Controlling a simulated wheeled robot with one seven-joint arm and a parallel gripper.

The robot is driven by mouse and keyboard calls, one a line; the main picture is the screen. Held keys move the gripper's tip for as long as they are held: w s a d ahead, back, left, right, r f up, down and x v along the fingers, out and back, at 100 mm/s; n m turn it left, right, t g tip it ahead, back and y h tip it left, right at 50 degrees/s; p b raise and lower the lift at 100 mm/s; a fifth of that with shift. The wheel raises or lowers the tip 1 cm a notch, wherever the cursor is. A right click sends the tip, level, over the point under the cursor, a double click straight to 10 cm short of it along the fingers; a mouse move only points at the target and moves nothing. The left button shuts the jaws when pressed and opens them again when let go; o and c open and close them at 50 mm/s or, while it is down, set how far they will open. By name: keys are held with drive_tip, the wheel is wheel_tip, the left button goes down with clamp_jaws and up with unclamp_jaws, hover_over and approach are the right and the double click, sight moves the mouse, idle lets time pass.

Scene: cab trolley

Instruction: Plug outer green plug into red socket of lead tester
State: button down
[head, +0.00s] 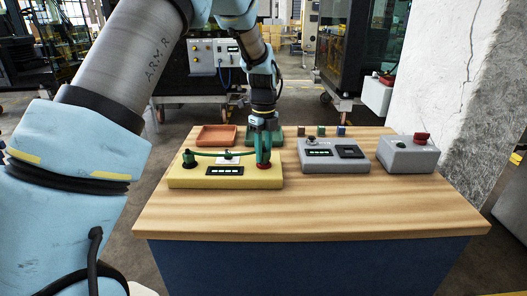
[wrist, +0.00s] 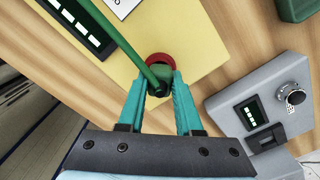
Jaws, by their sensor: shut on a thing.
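The lead tester is a yellow box (head: 190,180) at the left of the bench, with a dark display. Its red socket (head: 264,166) is at its right end and shows as a red ring (wrist: 161,57) in the wrist view. My gripper (head: 263,152) points down over that end, shut on the outer green plug (wrist: 161,76). The plug lines up with the red socket, its tip at or in the ring; how deep it sits is hidden. A green lead (head: 222,154) runs left to another green plug (head: 189,157), upright at the tester's left end.
A grey box (head: 333,163) with a knob and display stands right of the tester. Farther right is a grey box (head: 407,157) with a red button. An orange tray (head: 216,136) and a green tray (head: 277,137) lie behind. The bench front is clear.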

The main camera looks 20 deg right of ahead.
drive_tip(key=shift+f, duration=0.35)
drive_tip(key=c, duration=0.5)
unclamp_jaws()
wheel_tip(320, 180, up, 11)
drive_tip(key=b, duration=0.2)
drive_tip(key=shift+f+b, duration=0.1)
drive_tip(key=shift+b, duration=0.2)
drive_tip(key=a+f+n, duration=0.3)
drive_tip(key=a+n, duration=1.1)
drive_tip(key=a, duration=0.5)
drive_tip(key=s+a+f+n, duration=0.2)
drive_tip(key=s+a+n, duration=0.3)
drive_tip(key=a+n, duration=0.3)
drive_tip(key=s+a+f+n+t, duration=0.1)
drive_tip(key=s+a+f+n, duration=0.1)
drive_tip(key=s+a+n, duration=0.4)
drive_tip(key=a+n, duration=0.3)
drive_tip(key=shift+a+f+t, duration=0.3)
drive_tip(key=shift+a+f, duration=0.05)
drive_tip(key=shift+f, duration=0.05)
